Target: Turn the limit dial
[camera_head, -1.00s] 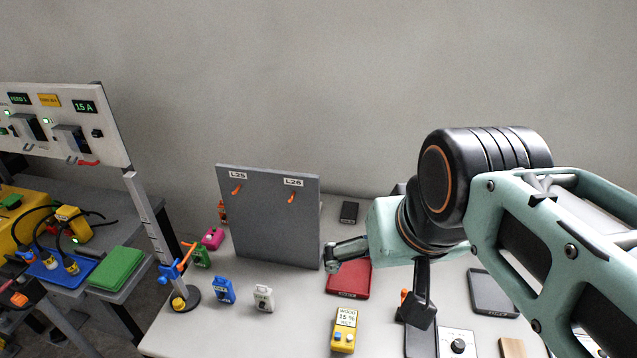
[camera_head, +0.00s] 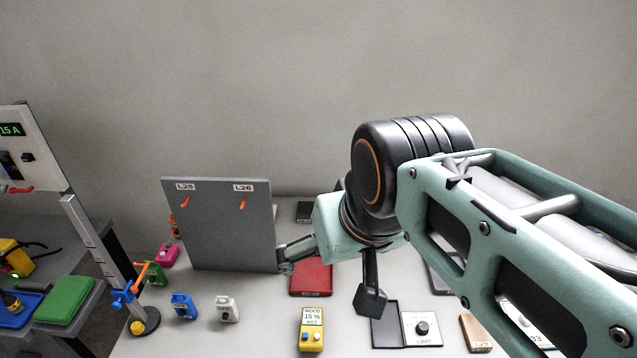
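The limit dial (camera_head: 422,328) is a round black knob on a white plate marked LIMIT. It sits on the table near the bottom of the head view, right of the middle, and shows clear of my arm. My gripper (camera_head: 284,262) is up and to the left of the dial, well apart from it. It is beside the right edge of the grey board and just above the red tray.
The grey upright board (camera_head: 225,235) with orange hooks stands left of my gripper. A red tray (camera_head: 311,280) lies below the gripper. A yellow wood moisture meter (camera_head: 311,330) and a wooden block (camera_head: 475,333) flank the dial. Blue (camera_head: 183,307) and white (camera_head: 227,309) devices stand further left.

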